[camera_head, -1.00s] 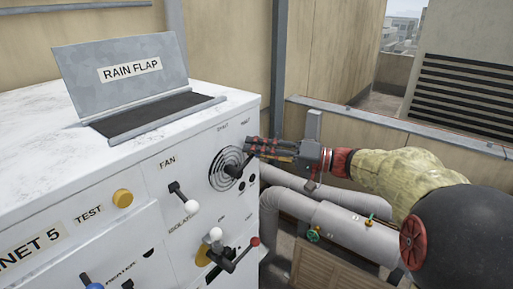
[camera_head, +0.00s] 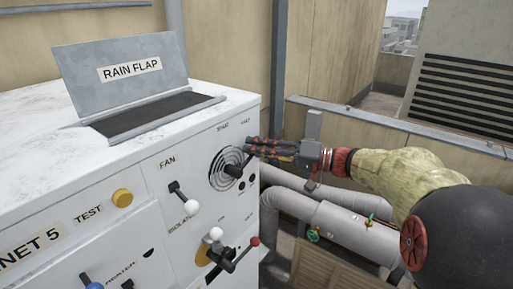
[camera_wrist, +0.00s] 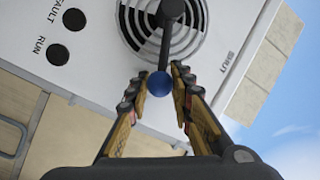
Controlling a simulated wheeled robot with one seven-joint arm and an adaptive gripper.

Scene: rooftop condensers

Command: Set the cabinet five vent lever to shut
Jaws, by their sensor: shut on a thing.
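The vent lever (camera_wrist: 167,45) of cabinet five is a dark bar with a blue knob (camera_wrist: 160,84), mounted over a round vent grille (camera_wrist: 128,18). In the wrist view it runs from the hub at the top down to the knob. A SHUT label (camera_wrist: 231,60) is right of the grille, and the lever does not point at it. My gripper (camera_wrist: 159,82) is shut on the knob, one finger at each side. In the head view my gripper (camera_head: 252,147) reaches from the right to the grille (camera_head: 225,168), and its fingers partly hide the lever.
The white cabinet (camera_head: 130,195) also carries a fan lever with a white knob (camera_head: 192,207), an isolator with a red-tipped handle (camera_head: 255,241) and a yellow test button (camera_head: 122,198). A raised rain flap (camera_head: 120,70) stands on top. Grey pipes (camera_head: 340,225) run below my arm.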

